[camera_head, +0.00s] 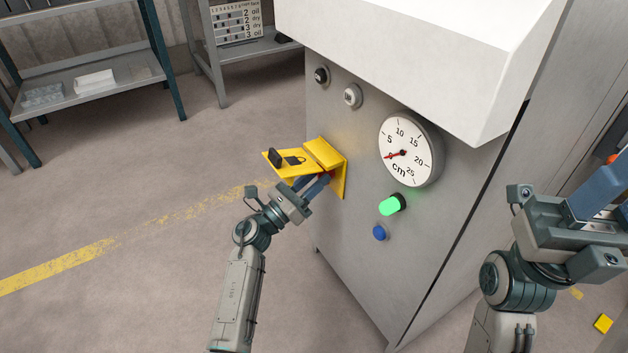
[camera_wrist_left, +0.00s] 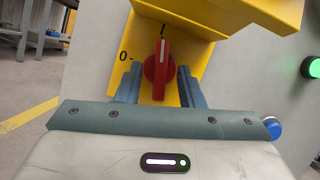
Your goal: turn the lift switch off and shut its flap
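The lift switch is a red rotary knob (camera_wrist_left: 158,68) on a yellow plate (camera_wrist_left: 118,75), seen in the left wrist view. Its handle stands upright, toward the "I" mark at the top; the "0" mark is to its left. The yellow flap (camera_head: 279,166) is open, sticking out to the left from the yellow housing (camera_head: 325,153) in the head view. My left gripper (camera_head: 322,183) is below the flap; in the wrist view its open fingers (camera_wrist_left: 157,85) stand on either side of the knob, with gaps showing. My right gripper (camera_head: 607,202) is at the right edge, partly cut off.
The grey machine panel carries a round cm gauge (camera_head: 410,150) with its needle near 0, a lit green button (camera_head: 391,205), a blue button (camera_head: 379,232) and two knobs above. A white machine body (camera_head: 420,50) overhangs. Shelves stand at the back left; the floor between is clear.

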